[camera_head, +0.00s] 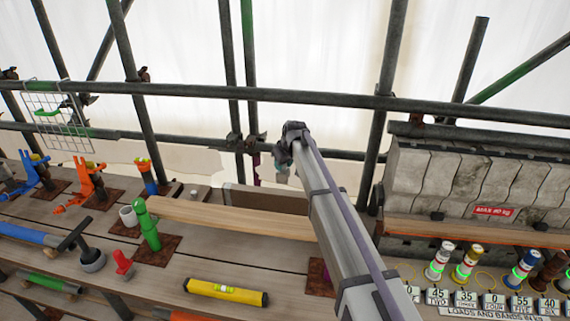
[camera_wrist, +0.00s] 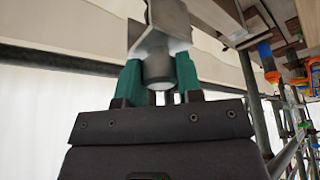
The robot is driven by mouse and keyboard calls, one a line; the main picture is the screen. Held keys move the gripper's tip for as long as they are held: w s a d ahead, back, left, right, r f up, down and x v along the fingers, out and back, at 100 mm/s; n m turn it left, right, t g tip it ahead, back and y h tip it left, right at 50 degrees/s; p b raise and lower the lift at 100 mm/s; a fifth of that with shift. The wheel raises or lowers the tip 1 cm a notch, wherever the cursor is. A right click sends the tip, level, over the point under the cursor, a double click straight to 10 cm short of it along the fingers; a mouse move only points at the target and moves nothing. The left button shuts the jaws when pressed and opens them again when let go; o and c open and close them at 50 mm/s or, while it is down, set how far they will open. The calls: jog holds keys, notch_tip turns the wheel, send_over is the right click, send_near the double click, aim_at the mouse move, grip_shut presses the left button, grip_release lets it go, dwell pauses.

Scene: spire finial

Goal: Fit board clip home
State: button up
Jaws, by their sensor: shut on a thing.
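The board clip (camera_wrist: 168,22) is a grey metal piece with a bent plate and a round stem, seen close up in the wrist view. My gripper (camera_wrist: 160,80) has teal fingers, one on each side of the clip's stem, and is shut on it. In the head view my gripper (camera_head: 283,172) is small and partly hidden behind my arm, beyond the long wooden board (camera_head: 220,217). A pale board edge runs behind the clip in the wrist view. I cannot tell whether the clip touches it.
Scaffold tubes (camera_head: 200,90) cross behind the deck. Stone blocks (camera_head: 450,185) and several banded weights (camera_head: 466,262) are at right.

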aim_at(287, 173)
jog(key=shift+a+f+b, duration=0.2)
jog(key=shift+f+b, duration=0.2)
jog(key=shift+f, duration=0.05)
notch_tip(287, 173, down, 9)
jog(key=b, duration=0.9)
jog(key=shift+f, duration=0.2)
jog(key=o, duration=1)
jog(key=shift+o, duration=0.7)
jog(key=o, duration=0.5)
jog(key=p+v, duration=0.8)
jog(key=v, duration=0.1)
jog(key=shift+r, duration=0.15)
